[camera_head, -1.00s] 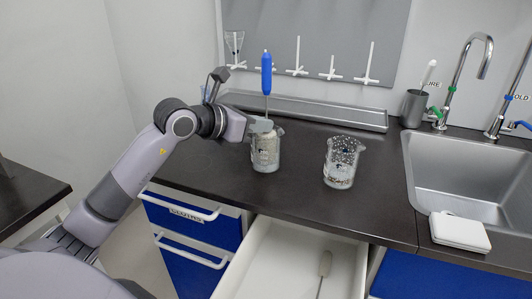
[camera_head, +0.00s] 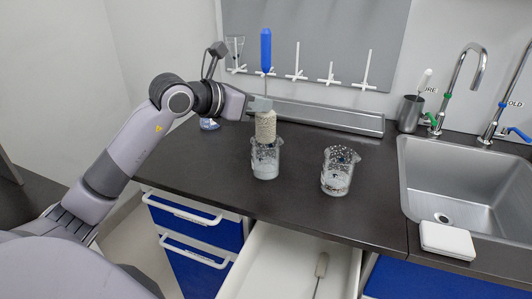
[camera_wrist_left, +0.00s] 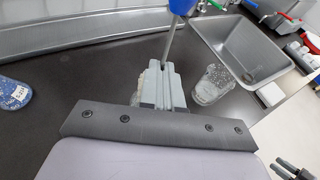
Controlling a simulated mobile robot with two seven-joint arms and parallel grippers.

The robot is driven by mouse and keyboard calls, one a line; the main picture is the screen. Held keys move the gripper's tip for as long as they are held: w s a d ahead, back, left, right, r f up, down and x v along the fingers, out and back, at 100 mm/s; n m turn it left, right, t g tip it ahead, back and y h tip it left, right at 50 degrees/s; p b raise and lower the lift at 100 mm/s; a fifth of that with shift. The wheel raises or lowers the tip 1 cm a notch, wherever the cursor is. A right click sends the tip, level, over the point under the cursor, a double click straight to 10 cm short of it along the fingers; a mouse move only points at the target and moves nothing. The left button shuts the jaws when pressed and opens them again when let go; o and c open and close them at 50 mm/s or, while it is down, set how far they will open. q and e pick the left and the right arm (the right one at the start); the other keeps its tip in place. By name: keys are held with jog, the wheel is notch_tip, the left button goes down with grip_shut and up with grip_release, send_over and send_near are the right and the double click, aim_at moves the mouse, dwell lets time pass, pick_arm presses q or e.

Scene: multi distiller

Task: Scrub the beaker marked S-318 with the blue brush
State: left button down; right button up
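My left gripper (camera_head: 261,104) is shut on the thin shaft of the blue brush (camera_head: 266,50), below its blue handle. The brush is upright, and its pale bristle head (camera_head: 265,125) is at the mouth of the left glass beaker (camera_head: 265,162), its lower end about level with the rim. The right glass beaker (camera_head: 337,171) has dark and white specks. I cannot read a mark on either one in the head view. In the left wrist view the gripper (camera_wrist_left: 165,88) grips the shaft, and the speckled beaker (camera_wrist_left: 212,85) stands to the right.
A second brush (camera_head: 321,265) lies in the open drawer (camera_head: 285,262). A long metal tray (camera_head: 320,117) runs along the back. The sink (camera_head: 460,180) and a white box (camera_head: 446,240) are at the right.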

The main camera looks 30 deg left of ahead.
pick_arm(q)
notch_tip(320, 180, up, 4)
jog(key=p, duration=0.2)
jog(key=shift+r+p, duration=0.25)
jog(key=shift+p, duration=0.1)
jog(key=shift+w+a+r+p, duration=0.1)
jog(key=shift+w+r+p, duration=0.3)
jog(key=w+p, duration=0.1)
jog(key=w+r+p, duration=0.1)
jog(key=w+a+r, duration=0.1)
jog(key=shift+w+p, duration=0.35)
jog(key=shift+p, duration=0.05)
jog(key=shift+w+a+r+p, duration=0.2)
jog(key=shift+w+r+p, duration=0.15)
jog(key=shift+w+p, duration=0.4)
jog(key=shift+w+a+r+p, duration=0.15)
jog(key=shift+w+r+p, duration=0.25)
jog(key=shift+w, duration=0.6)
jog(key=shift+w+a+r+p, duration=0.2)
jog(key=shift+w+r+p, duration=0.15)
jog(key=shift+w+p, duration=0.4)
